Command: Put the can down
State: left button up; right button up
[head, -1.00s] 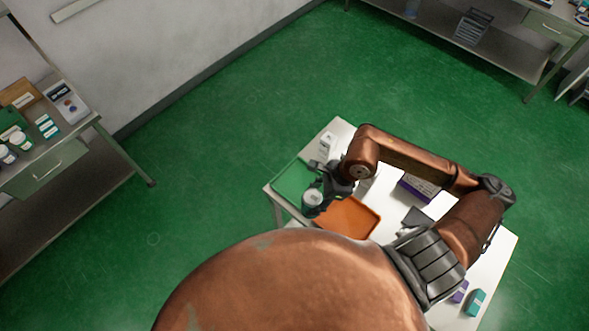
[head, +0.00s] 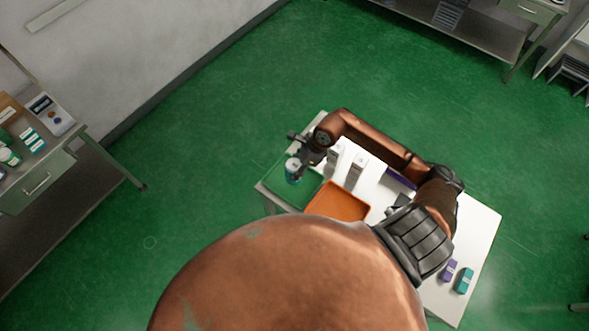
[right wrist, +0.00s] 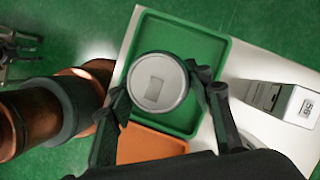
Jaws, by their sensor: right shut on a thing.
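My right gripper (head: 301,160) is shut on the can (head: 292,171), a pale-lidded cylinder held upright. In the right wrist view, the can's round grey lid (right wrist: 158,82) sits between the two dark fingers. The can is over the green tray (head: 313,187), inside its rim as seen from above in the right wrist view (right wrist: 224,66). I cannot tell whether its bottom touches the tray floor. A grey claw, apparently my left gripper (right wrist: 15,45), shows at the left edge of the right wrist view; its jaw state is unclear.
An orange tray (head: 337,203) stands beside the green tray on the white table (head: 470,235). White upright devices (head: 356,171) stand right of the gripper. A side bench (head: 40,185) is far left.

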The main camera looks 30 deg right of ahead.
jog(key=shift+w+d+f, duration=0.1)
jog(key=shift+w+f, duration=0.3)
jog(key=shift+f, duration=0.15)
notch_tip(320, 180, down, 2)
jog(key=shift+f+p, duration=0.1)
jog(key=shift+p, duration=0.6)
jog(key=shift+f, duration=0.35)
jog(key=shift+f, duration=0.15)
jog(key=o, duration=1.5)
